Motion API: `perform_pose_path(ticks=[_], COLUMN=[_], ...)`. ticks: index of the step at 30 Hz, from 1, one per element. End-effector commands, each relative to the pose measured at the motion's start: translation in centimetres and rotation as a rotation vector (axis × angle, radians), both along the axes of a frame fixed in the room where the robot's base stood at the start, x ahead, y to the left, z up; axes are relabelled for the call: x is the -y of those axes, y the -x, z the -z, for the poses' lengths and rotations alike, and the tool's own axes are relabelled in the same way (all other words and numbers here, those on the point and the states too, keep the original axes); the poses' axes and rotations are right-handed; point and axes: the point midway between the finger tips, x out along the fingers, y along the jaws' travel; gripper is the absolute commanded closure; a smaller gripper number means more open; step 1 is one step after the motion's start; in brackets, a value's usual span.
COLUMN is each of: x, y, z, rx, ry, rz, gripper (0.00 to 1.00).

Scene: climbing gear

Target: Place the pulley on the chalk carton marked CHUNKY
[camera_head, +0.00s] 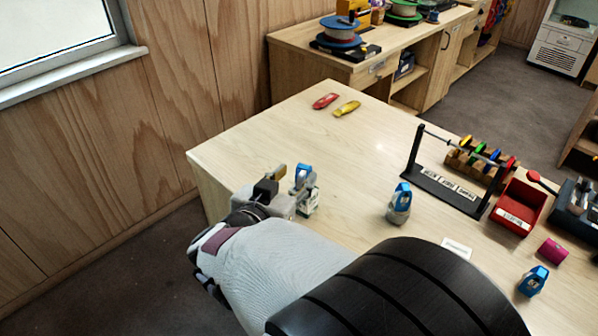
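Several blue pulley-like pieces are on the table. Another blue piece (402,192) is on or against a grey rounded block (398,214) near the table's middle. A third blue piece (533,281) lies at the lower right. My gripper is low over the table's left part. Its fingers are small and partly hidden, so I cannot tell whether they hold anything. No CHUNKY marking is readable.
A white label (456,248) lies in front.

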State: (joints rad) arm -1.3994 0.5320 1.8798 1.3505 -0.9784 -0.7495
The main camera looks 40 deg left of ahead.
Motion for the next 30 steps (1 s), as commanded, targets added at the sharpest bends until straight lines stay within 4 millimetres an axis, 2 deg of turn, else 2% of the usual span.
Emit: perform_pose_path(ticks=[6,15,30], x=[1.2,2.5,2.9], y=[3.2,6.2,6.9], z=[-1.1,-2.0,-2.3], rx=[0.0,0.0,0.001], ry=[-0.001,0.001,0.001], rz=[-0.002,-0.001,0.002], gripper=[0.62,0.62,0.62])
